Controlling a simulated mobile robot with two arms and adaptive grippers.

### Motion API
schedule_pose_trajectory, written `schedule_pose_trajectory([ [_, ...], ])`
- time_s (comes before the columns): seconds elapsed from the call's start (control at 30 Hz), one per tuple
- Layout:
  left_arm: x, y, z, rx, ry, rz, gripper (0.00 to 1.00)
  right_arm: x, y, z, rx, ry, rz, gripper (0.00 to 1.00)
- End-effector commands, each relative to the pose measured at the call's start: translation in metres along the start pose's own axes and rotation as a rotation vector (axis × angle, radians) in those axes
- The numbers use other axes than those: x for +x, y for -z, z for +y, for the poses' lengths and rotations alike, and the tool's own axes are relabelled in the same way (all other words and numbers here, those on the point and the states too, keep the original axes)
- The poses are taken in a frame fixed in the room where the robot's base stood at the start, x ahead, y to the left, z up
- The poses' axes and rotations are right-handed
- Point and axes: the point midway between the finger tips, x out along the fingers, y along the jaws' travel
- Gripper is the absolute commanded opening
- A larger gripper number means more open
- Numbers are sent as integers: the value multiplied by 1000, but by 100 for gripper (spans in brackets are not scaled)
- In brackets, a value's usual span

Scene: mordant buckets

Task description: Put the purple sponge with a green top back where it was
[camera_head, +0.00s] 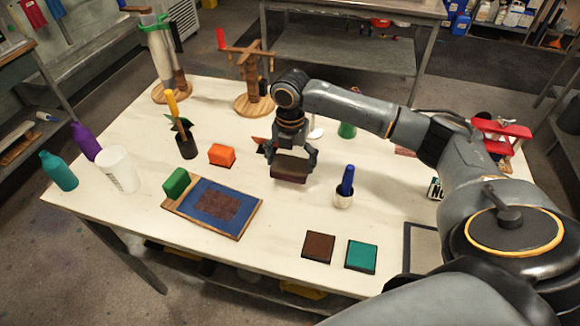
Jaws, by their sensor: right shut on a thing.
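My right gripper (290,155) points down over the middle of the table. It is shut on a dark purplish-brown block (289,171), which looks like the sponge. Its upper part is partly hidden by the fingers, and a green top is hard to make out. The block hangs about level; I cannot tell whether it touches the table. My left gripper is not in view.
Bottles and wooden stands line the left and back.

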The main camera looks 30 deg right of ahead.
Motion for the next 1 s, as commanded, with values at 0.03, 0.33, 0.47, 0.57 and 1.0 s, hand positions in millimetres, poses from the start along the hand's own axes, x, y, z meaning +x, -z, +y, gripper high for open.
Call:
schedule_pose_trajectory([
  [0.03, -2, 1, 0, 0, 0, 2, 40, 4, -3, 2, 2, 0, 1, 63],
  [0.33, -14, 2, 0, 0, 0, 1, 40, 30, -11, 4, 1, 4, 2, 63],
  [0.47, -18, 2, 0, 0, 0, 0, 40, 43, -11, 4, 0, 1, 1, 63],
  [0.57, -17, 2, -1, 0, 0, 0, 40, 46, -12, 4, -1, 0, 0, 63],
  [1.0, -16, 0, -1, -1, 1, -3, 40, 49, -12, 5, 0, -1, -1, 100],
])
